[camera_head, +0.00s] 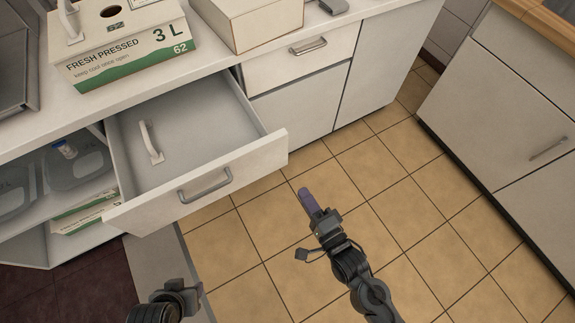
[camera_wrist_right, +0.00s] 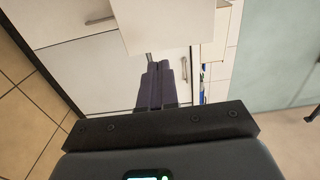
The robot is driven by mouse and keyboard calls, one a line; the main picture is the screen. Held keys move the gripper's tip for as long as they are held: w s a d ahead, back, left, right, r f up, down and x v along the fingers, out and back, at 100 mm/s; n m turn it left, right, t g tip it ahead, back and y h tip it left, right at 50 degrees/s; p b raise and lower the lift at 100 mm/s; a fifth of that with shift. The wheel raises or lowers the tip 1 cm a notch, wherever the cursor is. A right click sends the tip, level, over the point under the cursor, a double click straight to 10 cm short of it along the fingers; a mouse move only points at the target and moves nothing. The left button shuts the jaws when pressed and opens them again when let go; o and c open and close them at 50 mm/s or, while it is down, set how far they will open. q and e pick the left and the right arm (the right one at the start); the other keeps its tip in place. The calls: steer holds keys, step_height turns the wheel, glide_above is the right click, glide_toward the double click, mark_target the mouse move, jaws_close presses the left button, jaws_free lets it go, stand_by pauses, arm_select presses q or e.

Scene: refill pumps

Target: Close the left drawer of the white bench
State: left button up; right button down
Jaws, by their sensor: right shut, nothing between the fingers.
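The left drawer (camera_head: 180,150) of the white bench is pulled far out. Its grey bar handle (camera_head: 205,186) is on the front panel, and a white pump-like piece (camera_head: 150,143) lies inside it. My right gripper (camera_head: 306,196) is shut and empty, in front of the drawer and to the right of its front panel, apart from it. In the right wrist view its purple fingers (camera_wrist_right: 156,86) are together, with a pale panel (camera_wrist_right: 165,25) above them. My left gripper (camera_head: 178,292) shows at the bottom edge below the drawer; its fingers are not clear.
A box marked 3 L (camera_head: 125,48) and a plain box (camera_head: 258,22) stand on the white bench top (camera_head: 215,58). The right drawer (camera_head: 300,55) is shut. An open shelf (camera_head: 75,180) with containers is at left. The tiled floor (camera_head: 400,210) is clear.

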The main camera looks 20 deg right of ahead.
mark_target(280, 157)
steer(key=b+x, duration=0.3)
steer(key=x, duration=0.6)
steer(key=shift+w+a, duration=0.15)
steer(key=shift+w, duration=0.25)
steer(key=shift+w+a, duration=0.15)
steer(key=shift+w, duration=0.35)
